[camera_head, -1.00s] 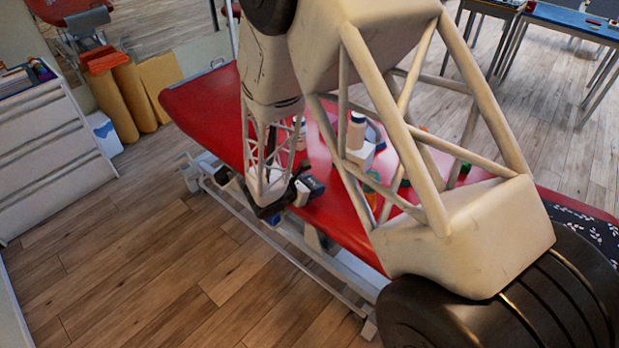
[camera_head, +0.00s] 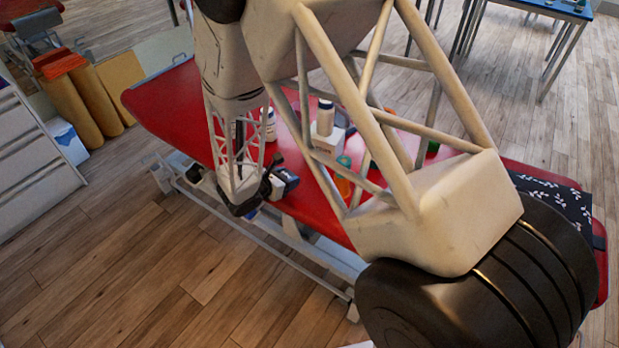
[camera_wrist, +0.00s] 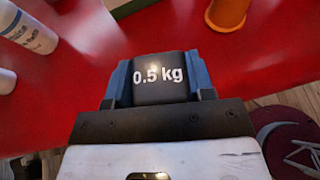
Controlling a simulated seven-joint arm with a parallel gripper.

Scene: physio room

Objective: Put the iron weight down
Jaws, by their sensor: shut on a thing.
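The iron weight (camera_wrist: 160,78) is a dark block marked "0.5 kg". In the wrist view it sits between the two blue-grey fingers of my gripper (camera_wrist: 158,84), which is shut on it. In the head view my gripper (camera_head: 284,183) is at the near long edge of the red treatment table (camera_head: 150,100). There the weight is too small and dark to tell apart from the fingers. The wrist view shows the red top (camera_wrist: 60,115) beneath and beyond the weight. I cannot tell whether the weight touches it.
A white bottle (camera_head: 326,117) stands on a white box (camera_head: 330,140), with another bottle (camera_head: 268,125) to its left. My arm hides part of the table. The table's left end is clear.

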